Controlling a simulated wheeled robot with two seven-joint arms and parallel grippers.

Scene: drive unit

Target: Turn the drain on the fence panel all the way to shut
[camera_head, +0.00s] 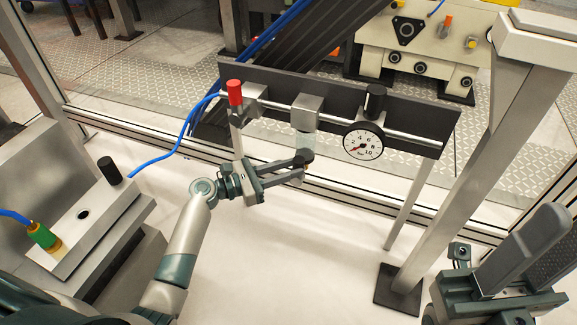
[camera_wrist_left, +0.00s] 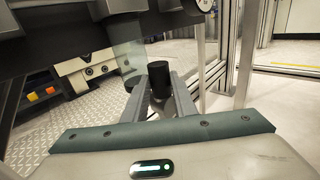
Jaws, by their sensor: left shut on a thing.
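The fence panel (camera_head: 275,88) is a dark horizontal bar carrying a filter unit with a clear bowl (camera_head: 304,144). The drain (camera_head: 303,156) is a small black knob at the bowl's bottom. My left gripper (camera_head: 302,168) reaches it from the left and is shut on it. In the left wrist view, a black cylindrical knob (camera_wrist_left: 158,80) stands between the two fingers, beside the lower end of the clear bowl (camera_wrist_left: 127,52). The fingers partly hide the drain in the head view. My right gripper (camera_head: 510,275) is at the lower right, away from the panel; its jaw opening is unclear.
A round pressure gauge (camera_head: 363,141) and a black knob (camera_head: 375,100) are right of the bowl. A red valve handle (camera_head: 235,93) with a blue hose is at the left. A metal post (camera_head: 470,160) stands between the panel and my right gripper. The pale floor below is clear.

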